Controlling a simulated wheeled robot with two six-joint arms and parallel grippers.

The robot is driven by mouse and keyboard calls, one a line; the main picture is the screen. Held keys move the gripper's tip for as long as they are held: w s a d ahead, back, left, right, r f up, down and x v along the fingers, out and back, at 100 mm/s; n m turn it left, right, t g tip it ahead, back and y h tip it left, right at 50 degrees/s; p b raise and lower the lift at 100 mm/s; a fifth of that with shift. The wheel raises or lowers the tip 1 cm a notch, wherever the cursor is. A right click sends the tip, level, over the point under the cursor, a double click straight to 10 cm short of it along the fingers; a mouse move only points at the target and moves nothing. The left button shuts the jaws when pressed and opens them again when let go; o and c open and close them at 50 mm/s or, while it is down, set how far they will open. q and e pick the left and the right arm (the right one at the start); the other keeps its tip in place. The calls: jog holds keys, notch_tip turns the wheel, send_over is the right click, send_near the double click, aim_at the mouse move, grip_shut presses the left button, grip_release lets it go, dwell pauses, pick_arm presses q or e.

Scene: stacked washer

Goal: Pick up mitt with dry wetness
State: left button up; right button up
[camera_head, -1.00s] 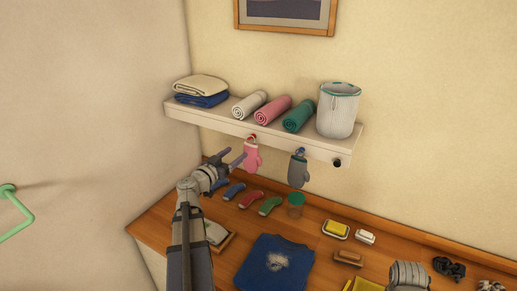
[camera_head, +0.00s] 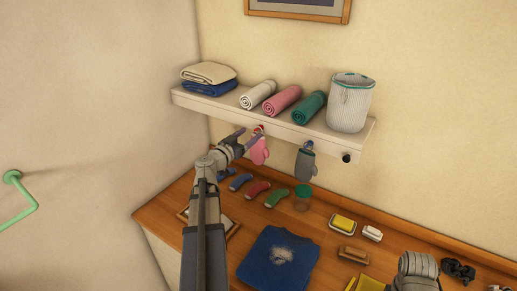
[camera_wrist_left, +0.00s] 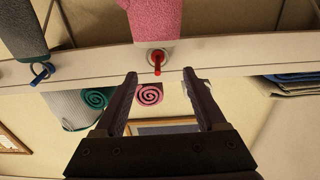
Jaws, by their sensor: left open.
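A pink mitt (camera_head: 260,152) hangs from a red hook under the wall shelf, partly hidden behind my left gripper. The mitt also shows at the top of the left wrist view (camera_wrist_left: 152,18), with its red hook (camera_wrist_left: 157,62) beyond the fingertips. A grey mitt (camera_head: 305,163) hangs to its right from a blue hook; it also shows in the wrist view (camera_wrist_left: 22,30). I cannot tell wetness for certain. My left gripper (camera_head: 250,132), also in the wrist view (camera_wrist_left: 163,82), is open and empty close to the pink mitt.
The shelf (camera_head: 220,101) holds folded cloths (camera_head: 208,78), white (camera_head: 257,95), pink (camera_head: 281,100) and green (camera_head: 309,107) rolls, and a white basket (camera_head: 349,103). Below, the wooden counter (camera_head: 150,217) carries several socks, a blue shirt (camera_head: 278,260) and soap dishes. A green rail (camera_head: 25,190) is at left.

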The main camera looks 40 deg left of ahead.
aim_at(256, 130)
pick_arm(q)
jog(key=w, duration=0.5)
jog(key=shift+a+f, duration=0.15)
jog(key=shift+f, duration=0.05)
jog(key=shift+s, duration=0.15)
jog(key=shift+c, duration=0.2)
grip_shut()
